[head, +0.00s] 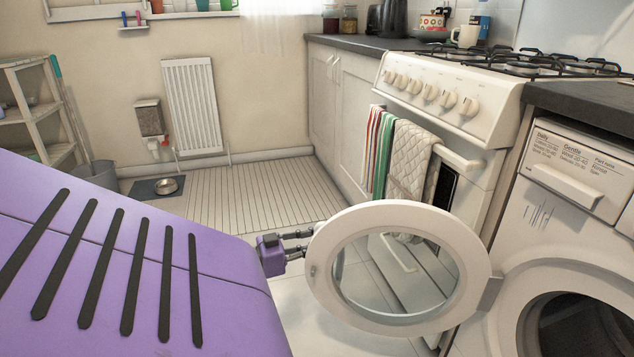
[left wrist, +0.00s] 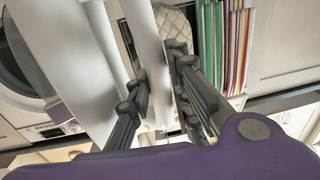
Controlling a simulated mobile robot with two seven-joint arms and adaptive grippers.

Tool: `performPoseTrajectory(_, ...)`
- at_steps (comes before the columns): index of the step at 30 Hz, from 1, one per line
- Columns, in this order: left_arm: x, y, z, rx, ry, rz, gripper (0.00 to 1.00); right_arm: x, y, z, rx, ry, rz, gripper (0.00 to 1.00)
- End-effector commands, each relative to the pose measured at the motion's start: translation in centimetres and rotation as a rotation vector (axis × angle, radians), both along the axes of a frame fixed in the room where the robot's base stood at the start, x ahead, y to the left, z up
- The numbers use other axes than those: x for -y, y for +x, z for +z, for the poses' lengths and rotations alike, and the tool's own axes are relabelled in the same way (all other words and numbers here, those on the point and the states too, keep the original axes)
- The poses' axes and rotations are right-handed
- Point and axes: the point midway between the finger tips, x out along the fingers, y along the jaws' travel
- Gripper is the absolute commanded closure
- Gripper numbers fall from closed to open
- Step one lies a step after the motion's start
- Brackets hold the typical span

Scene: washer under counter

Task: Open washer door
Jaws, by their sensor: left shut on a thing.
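The white round washer door (head: 322,258) with a glass centre stands swung wide open, hinged at its right to the washer (head: 510,290) at the lower right. The drum opening is partly in view at the bottom right corner. My left gripper (head: 305,243) is at the door's free left edge, shut on its rim. In the left wrist view the washer door (left wrist: 145,40) runs between the two dark fingers of my left gripper (left wrist: 163,78). My right gripper is in neither view.
A stove (head: 450,95) with towels (head: 400,155) on its oven handle stands behind the door. A dark counter (head: 590,100) is above the washer. A pet bowl (head: 167,186) on a mat and a grey bin (head: 98,175) are at the back left. The middle floor is clear.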

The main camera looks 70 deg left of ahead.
Motion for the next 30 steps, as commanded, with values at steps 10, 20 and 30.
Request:
performPoseTrajectory(10,-0.1,-0.1,-0.1,-0.002,-0.004,0.005,1.0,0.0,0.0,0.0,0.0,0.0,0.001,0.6)
performPoseTrajectory(20,0.0,0.0,0.0,0.0,-0.002,0.001,0.73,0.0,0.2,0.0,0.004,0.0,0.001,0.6)
performPoseTrajectory(30,-0.2,-3.7,-0.2,-0.004,-0.002,0.003,0.73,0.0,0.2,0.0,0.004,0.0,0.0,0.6)
